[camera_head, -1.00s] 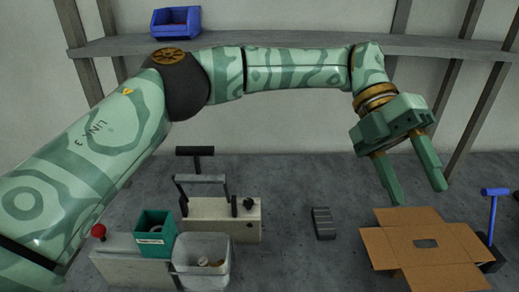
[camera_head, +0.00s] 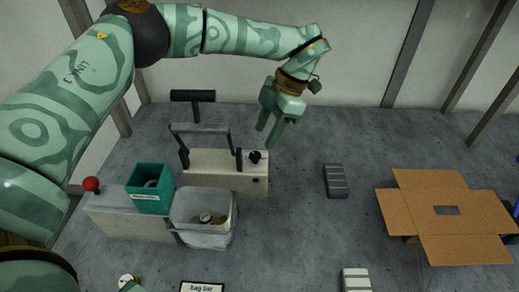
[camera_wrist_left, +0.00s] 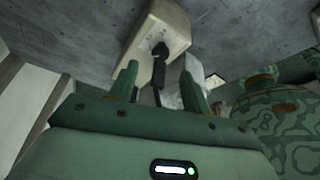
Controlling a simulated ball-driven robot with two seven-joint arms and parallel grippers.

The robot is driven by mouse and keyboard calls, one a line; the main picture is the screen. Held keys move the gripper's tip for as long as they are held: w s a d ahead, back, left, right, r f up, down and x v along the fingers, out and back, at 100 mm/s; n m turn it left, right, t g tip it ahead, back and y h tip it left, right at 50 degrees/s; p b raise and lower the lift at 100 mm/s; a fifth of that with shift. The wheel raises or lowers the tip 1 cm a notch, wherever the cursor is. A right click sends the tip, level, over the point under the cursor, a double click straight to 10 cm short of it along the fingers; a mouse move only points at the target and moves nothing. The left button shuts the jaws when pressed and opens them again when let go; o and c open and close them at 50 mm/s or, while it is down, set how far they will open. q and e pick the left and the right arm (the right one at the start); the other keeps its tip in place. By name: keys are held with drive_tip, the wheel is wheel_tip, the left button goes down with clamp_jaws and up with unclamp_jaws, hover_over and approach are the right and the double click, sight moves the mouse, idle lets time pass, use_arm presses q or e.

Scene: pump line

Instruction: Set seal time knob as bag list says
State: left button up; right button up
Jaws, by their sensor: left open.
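The bag sealer (camera_head: 215,177) is a pale box with a raised grey bar and a black-gripped lever, standing behind the bins. A small black knob (camera_head: 255,157) is on its right part; a black knob (camera_wrist_left: 160,49) also shows on the pale body in the left wrist view. My left gripper (camera_head: 268,136) is open and empty, pointing down just above and right of that knob, apart from it. Its fingers (camera_wrist_left: 160,85) frame the knob's side of the sealer in the wrist view. The knob's setting is too small to tell.
A teal bin (camera_head: 150,196) and a clear tub (camera_head: 203,222) with small items stand in front. A red ball-topped stick (camera_head: 91,184) is at left. A dark ribbed block (camera_head: 335,181) and an open cardboard box (camera_head: 445,220) lie right, with bare floor between.

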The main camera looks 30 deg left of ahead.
sight(255, 154)
use_arm(q)
drive_tip(key=b+x, duration=0.1)
drive_tip(key=x, duration=0.4)
drive_tip(key=shift+s+a+f, duration=0.1)
drive_tip(key=shift+f, duration=0.3)
use_arm(e)
drive_tip(key=shift+s+a+f, duration=0.25)
drive_tip(key=shift+a+f, duration=0.2)
drive_tip(key=shift+f, duration=0.15)
use_arm(q)
drive_tip(key=c, duration=1)
use_arm(e)
drive_tip(key=shift+d, duration=0.3)
drive_tip(key=shift+r, duration=0.15)
